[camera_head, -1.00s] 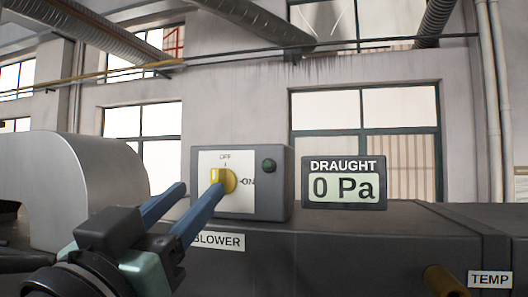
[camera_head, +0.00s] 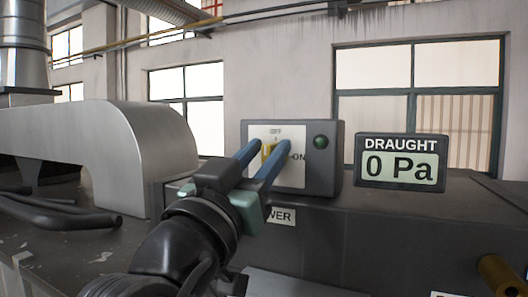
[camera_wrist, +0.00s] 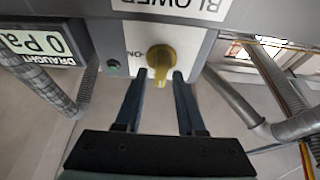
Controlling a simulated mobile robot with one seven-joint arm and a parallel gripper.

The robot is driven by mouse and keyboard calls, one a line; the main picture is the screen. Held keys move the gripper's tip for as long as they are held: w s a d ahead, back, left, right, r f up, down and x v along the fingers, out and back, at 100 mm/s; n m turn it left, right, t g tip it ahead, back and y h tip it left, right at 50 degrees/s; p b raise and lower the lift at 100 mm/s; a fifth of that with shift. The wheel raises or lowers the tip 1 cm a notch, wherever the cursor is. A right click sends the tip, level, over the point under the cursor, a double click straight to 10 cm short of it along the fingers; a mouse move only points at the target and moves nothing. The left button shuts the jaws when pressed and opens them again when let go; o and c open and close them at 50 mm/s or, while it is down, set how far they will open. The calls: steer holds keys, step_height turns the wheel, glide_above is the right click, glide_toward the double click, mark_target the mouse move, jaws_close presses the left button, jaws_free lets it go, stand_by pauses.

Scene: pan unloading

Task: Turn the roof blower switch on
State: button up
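The blower switch is a yellow knob (camera_head: 267,152) on the white plate of a grey box (camera_head: 325,170), marked OFF at the top and ON at the right. In the wrist view the knob (camera_wrist: 161,57) has its grip toward the OFF side. My gripper (camera_head: 269,147) is open, with one blue finger on each side of the knob. In the wrist view my gripper (camera_wrist: 159,74) shows the knob between and just beyond its fingertips; I cannot tell whether they touch it. The green lamp (camera_head: 320,142) looks dark.
A draught display (camera_head: 401,162) right of the box reads 0 Pa. A curved metal duct (camera_head: 120,140) stands at the left. The BLOWER label (camera_head: 280,216) below the box is partly hidden by my gripper. A brass-coloured cylinder (camera_head: 500,275) is at the lower right.

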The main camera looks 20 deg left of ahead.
steer(key=shift+m+b, duration=0.4)
steer(key=shift+b, duration=0.1)
jaws_close()
steer(key=m+b, duration=0.1)
steer(key=m+h+b, duration=0.2)
steer(key=b, duration=0.1)
steer(key=shift+s+f+m, duration=0.1)
steer(key=shift+f+m, duration=0.15)
steer(key=shift+m, duration=0.15)
steer(key=m+g+h+b, duration=0.1)
steer(key=m+g, duration=0.1)
steer(key=m, duration=0.4)
steer(key=m+g+h+b, duration=0.2)
steer(key=m, duration=0.3)
steer(key=d+m+g+h+b, duration=0.1)
steer(key=m+g, duration=0.1)
steer(key=m, duration=0.4)
steer(key=shift+f+m+h+b, duration=0.1)
steer(key=shift+m+h+b, duration=0.2)
steer(key=shift+b, duration=0.1)
steer(key=shift+a, duration=0.1)
steer(key=shift+o, duration=2.3)
jaws_free()
steer(key=shift+o, duration=1.4)
steer(key=shift+a, duration=0.2)
